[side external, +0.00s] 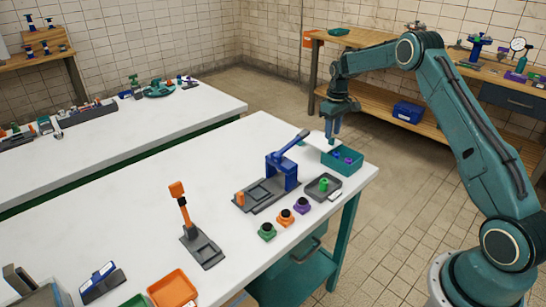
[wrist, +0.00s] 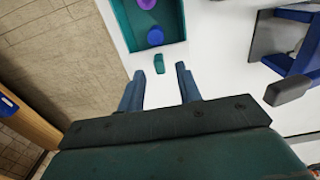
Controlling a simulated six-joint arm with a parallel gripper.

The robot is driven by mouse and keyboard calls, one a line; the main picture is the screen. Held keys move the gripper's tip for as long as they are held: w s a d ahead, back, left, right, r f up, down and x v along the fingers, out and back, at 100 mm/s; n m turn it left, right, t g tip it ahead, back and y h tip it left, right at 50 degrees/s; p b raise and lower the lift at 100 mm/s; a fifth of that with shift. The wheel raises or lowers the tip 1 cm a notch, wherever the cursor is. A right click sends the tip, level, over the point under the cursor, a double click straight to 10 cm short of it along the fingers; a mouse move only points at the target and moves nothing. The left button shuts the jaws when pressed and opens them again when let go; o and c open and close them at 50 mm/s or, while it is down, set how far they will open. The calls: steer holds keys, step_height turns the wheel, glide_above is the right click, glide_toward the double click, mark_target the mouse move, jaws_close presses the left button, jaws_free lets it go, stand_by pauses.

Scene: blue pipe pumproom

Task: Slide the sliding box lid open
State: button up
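The sliding box (side external: 345,168) is teal and stands near the far right corner of the white table. Its white lid (side external: 318,140) is slid partly off toward the back left, so part of the inside shows, with purple and blue pieces in it. In the wrist view the box (wrist: 183,22) is at the top, and a small teal handle (wrist: 159,63) stands on a white surface just outside it. My gripper (side external: 333,139) is over the lid. In the wrist view my gripper (wrist: 160,72) is open, its fingers apart with the handle between their tips, gaps on both sides.
A blue lever press (side external: 283,172) on a grey base stands left of the box. A grey tray (side external: 323,187) with a green piece lies in front of it. Several coloured knobs (side external: 286,216) are nearby. The table edge and floor are close behind the box.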

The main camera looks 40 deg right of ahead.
steer(key=shift+f, duration=1.35)
jaws_close()
